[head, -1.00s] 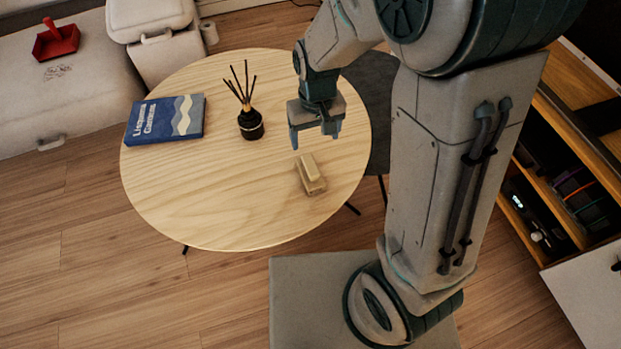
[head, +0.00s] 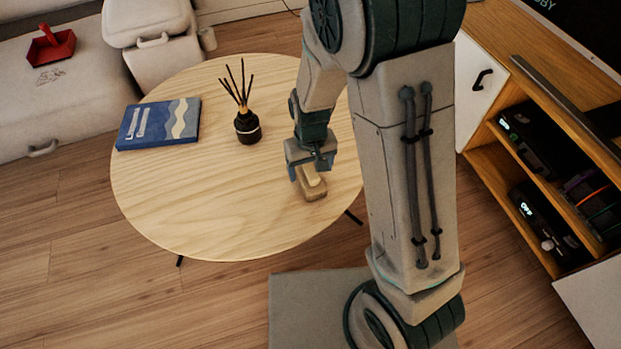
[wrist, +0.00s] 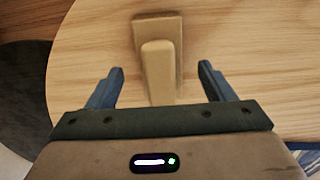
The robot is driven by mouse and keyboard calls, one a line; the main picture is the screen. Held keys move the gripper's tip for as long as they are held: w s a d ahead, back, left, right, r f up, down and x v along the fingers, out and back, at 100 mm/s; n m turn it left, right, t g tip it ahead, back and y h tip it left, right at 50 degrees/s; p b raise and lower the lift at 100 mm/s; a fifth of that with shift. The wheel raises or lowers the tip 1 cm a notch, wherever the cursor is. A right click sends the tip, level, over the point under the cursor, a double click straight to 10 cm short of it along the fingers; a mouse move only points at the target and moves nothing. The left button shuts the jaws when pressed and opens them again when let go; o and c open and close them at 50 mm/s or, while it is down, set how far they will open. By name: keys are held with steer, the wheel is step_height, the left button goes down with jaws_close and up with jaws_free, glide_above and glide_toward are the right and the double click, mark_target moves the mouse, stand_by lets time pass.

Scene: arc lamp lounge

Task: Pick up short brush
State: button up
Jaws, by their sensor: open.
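The short brush (head: 313,187) is a small tan wooden block with a raised, lighter handle. It lies on the round wooden table (head: 190,200) near its right front edge. In the wrist view the brush (wrist: 157,62) runs lengthwise, its near end lying between the two fingers and its far end beyond the tips. My gripper (head: 308,174) is over the brush in the head view, pointing down. In the wrist view my gripper (wrist: 157,82) is open, with a finger apart from the brush on each side. The nearest end of the brush is hidden by the gripper body.
On the table stand a dark reed diffuser (head: 247,127) with upright sticks and a blue book (head: 158,123) to its left. A red dustpan-like item (head: 51,47) sits on the pale sofa (head: 60,100). A wooden shelf unit (head: 500,165) stands at right. The table's front left is clear.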

step_height(320, 180, down, 4)
steer(key=shift+w+b, duration=0.1)
steer(key=shift+b, duration=0.7)
steer(key=shift+r, duration=0.1)
steer(key=c, duration=1.1)
steer(key=shift+r, duration=0.1)
steer(key=shift+r+p, duration=0.5)
steer(key=shift+r, duration=0.1)
steer(key=r+p, duration=0.1)
steer(key=r, duration=0.1)
steer(key=s+r+p, duration=0.1)
steer(key=shift+s+a+r, duration=0.1)
steer(key=shift+r, duration=0.3)
steer(key=s+r+p, duration=0.1)
steer(key=s+r, duration=0.1)
steer(key=s, duration=0.1)
steer(key=s+r+p, duration=0.1)
steer(key=s+r, duration=0.1)
steer(key=s, duration=0.2)
steer(key=s+a+r+p, duration=0.1)
steer(key=s, duration=0.2)
steer(key=shift+s+a+r+p, duration=0.1)
steer(key=shift+s+r+p, duration=0.1)
steer(key=shift+r+p, duration=0.2)
